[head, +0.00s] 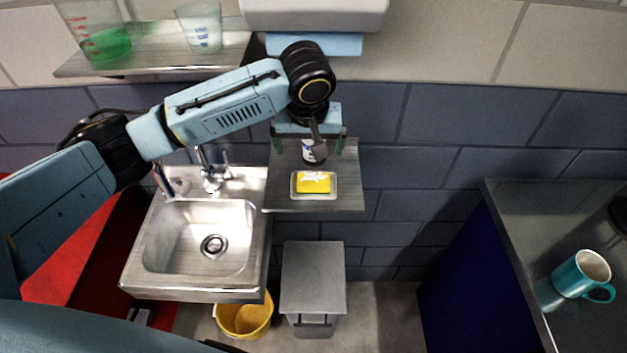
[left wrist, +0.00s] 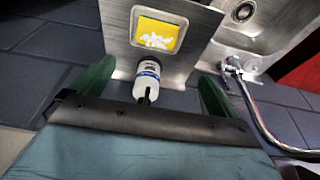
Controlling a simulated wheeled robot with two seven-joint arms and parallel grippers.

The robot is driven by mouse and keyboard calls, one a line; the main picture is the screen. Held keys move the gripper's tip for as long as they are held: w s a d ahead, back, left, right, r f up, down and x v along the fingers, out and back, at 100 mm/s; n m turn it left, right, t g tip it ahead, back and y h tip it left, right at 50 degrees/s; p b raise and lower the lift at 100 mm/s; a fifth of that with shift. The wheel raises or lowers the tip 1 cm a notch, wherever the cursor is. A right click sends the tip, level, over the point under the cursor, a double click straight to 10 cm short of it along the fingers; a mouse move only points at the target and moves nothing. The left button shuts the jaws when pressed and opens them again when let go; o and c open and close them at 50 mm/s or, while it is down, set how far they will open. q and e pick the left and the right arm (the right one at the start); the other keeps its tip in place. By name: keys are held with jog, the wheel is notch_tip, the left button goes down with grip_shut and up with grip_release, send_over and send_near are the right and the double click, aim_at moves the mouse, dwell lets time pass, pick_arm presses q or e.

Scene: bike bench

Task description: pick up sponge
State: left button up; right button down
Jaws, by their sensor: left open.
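The yellow sponge (head: 313,182) has a white patch on top and lies in a pale rectangular dish (head: 313,197) on a metal shelf beside the sink. It also shows in the left wrist view (left wrist: 166,30), near the top. My left gripper (head: 308,146) is open, its green fingers wide apart, behind the sponge on the wall side in the head view. A white pump bottle (left wrist: 148,76) shows between the fingers, just short of the dish in the left wrist view. The fingers are apart from the sponge. My right gripper is not in view.
A metal sink (head: 196,255) with a tap (head: 212,176) stands left of the shelf (head: 345,202). An upper shelf (head: 150,60) holds a beaker of green liquid (head: 98,32) and a clear cup (head: 201,27). A grey bin (head: 313,280) and yellow bucket (head: 245,318) stand below. A teal mug (head: 577,278) is at right.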

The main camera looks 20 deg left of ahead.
pick_arm(q)
send_over(314, 177)
jog(key=s, duration=0.1)
jog(key=f, duration=0.6)
jog(key=shift+s+a+f, duration=0.1)
jog(key=shift+a+f, duration=0.15)
jog(key=shift+f, duration=0.1)
jog(key=x, duration=0.3)
jog(key=d+p+x, duration=0.1)
jog(key=x, duration=0.1)
jog(key=shift+s+f, duration=0.15)
jog(key=shift+f, duration=0.25)
jog(key=c, duration=1)
